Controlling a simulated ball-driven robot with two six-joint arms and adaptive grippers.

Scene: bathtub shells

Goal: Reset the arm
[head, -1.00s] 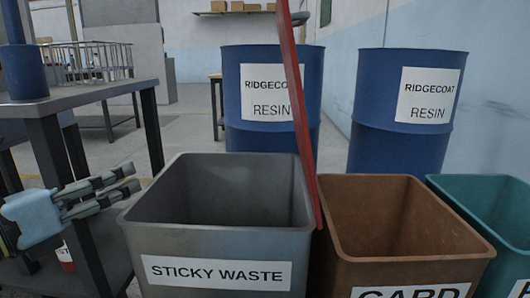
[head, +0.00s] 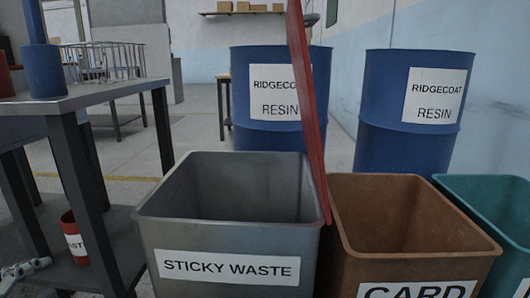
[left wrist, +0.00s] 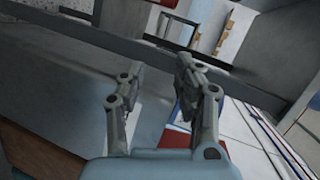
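My left gripper (head: 36,268) shows only in part at the lower left edge of the head view, low by the dark table's lower shelf. In the left wrist view its two fingers (left wrist: 158,76) stand apart with nothing between them, so it is open and empty. Blurred grey surfaces lie beyond the fingers. My right gripper is in neither view.
A dark table (head: 110,95) with a blue container (head: 45,72) stands left; a red labelled can (head: 74,240) sits on its lower shelf. Grey "STICKY WASTE" (head: 160,235), brown (head: 350,262) and teal (head: 490,195) bins stand in front, blue drums (head: 405,150) behind.

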